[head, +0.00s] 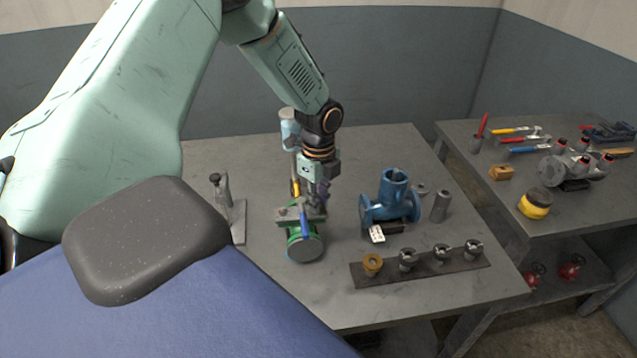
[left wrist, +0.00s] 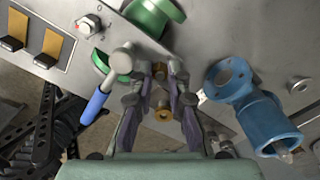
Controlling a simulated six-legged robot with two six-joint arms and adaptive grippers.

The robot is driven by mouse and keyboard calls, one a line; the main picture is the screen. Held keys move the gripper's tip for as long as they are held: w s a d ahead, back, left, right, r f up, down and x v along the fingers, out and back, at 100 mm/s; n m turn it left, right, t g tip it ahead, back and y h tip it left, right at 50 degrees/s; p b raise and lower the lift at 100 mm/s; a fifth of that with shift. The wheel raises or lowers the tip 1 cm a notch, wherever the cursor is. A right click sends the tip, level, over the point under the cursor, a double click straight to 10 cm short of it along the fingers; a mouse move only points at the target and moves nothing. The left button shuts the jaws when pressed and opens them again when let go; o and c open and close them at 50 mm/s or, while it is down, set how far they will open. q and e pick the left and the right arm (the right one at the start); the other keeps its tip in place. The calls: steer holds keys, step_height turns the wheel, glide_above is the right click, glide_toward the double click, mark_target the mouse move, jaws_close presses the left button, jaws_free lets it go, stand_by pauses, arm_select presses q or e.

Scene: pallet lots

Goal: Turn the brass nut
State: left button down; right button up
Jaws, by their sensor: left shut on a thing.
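My left gripper (head: 317,203) reaches down over a green-flanged valve (head: 303,246) with a blue lever (head: 304,222) on the table. In the left wrist view, its fingers (left wrist: 161,78) are close together, shut on a small brass nut (left wrist: 162,70). The fingers partly hide the nut, and in the head view the gripper covers it. Another brass piece (left wrist: 163,113) shows between the fingers lower down. The lever's blue handle (left wrist: 95,106) lies just left of the fingers. My right gripper is in neither view.
A blue valve body (head: 393,207) stands right of the gripper. A dark strip (head: 420,265) in front carries a brass fitting (head: 372,264) and several grey ones. A metal stand (head: 228,205) is at left. A second table (head: 470,160) with tools is at right.

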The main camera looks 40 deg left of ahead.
arm_select(q)
steer(key=shift+m, duration=0.9)
steer(key=c, duration=1.3)
jaws_free()
steer(key=shift+d, duration=0.1)
